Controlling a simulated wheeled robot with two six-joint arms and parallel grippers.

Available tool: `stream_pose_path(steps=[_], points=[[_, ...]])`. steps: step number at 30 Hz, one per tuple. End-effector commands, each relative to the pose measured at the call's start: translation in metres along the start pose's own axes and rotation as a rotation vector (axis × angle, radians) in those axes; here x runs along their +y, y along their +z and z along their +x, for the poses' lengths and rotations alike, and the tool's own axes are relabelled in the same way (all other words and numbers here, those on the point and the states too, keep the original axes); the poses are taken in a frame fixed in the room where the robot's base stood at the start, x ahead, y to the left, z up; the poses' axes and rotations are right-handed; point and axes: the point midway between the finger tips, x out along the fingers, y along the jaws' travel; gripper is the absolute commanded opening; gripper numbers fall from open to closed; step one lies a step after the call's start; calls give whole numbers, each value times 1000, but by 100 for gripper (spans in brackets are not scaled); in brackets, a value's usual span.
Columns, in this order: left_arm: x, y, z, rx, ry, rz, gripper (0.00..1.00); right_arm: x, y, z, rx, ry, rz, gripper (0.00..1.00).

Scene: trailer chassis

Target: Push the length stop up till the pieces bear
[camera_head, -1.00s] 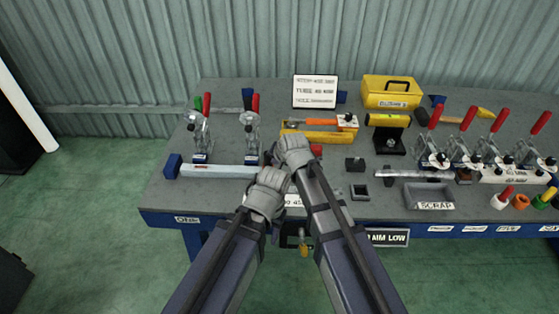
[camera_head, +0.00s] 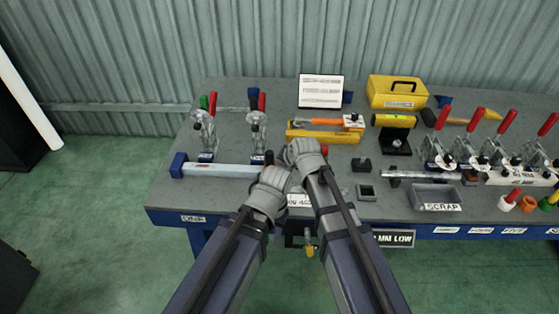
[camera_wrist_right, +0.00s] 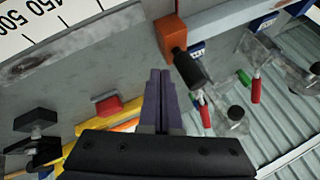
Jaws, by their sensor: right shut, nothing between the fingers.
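The length stop looks to be the orange block (camera_wrist_right: 172,35) with a black knob (camera_wrist_right: 190,68) in the right wrist view, at the end of the pale bar. The pale bar (camera_head: 225,171) lies along the bench's left part, against a blue end block (camera_head: 178,165). In the head view my grippers mostly hide the stop. My right gripper (camera_head: 298,148) is shut and empty; its fingers (camera_wrist_right: 160,75) show beside the block and knob, with a small gap in the picture. My left gripper (camera_head: 266,180) is just left of it, its fingertips hidden.
Two toggle clamps (camera_head: 205,130) stand behind the bar. A scale strip (camera_wrist_right: 55,22) runs beside the stop. A scrap tray (camera_head: 433,193) and more clamps are right.

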Motion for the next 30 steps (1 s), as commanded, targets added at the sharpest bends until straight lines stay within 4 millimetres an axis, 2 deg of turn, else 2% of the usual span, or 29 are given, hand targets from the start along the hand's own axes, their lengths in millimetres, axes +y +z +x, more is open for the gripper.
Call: stream_pose_path(steps=[1,3,12,15,20,30], points=[[0,0,0,0,0,0,50,9,3,-6,1,2,3,0],[-2,1,-19,0,0,0,50,4,-1,-25,1,2,0,0],[-6,4,-64,0,0,0,50,4,-1,-82,2,4,0,0],[-7,4,-74,0,0,0,50,5,-1,-95,2,4,1,0],[-8,5,-81,0,0,0,50,6,0,-104,2,4,1,0],[-8,5,-79,0,0,0,50,9,4,-104,-10,15,-16,0]])
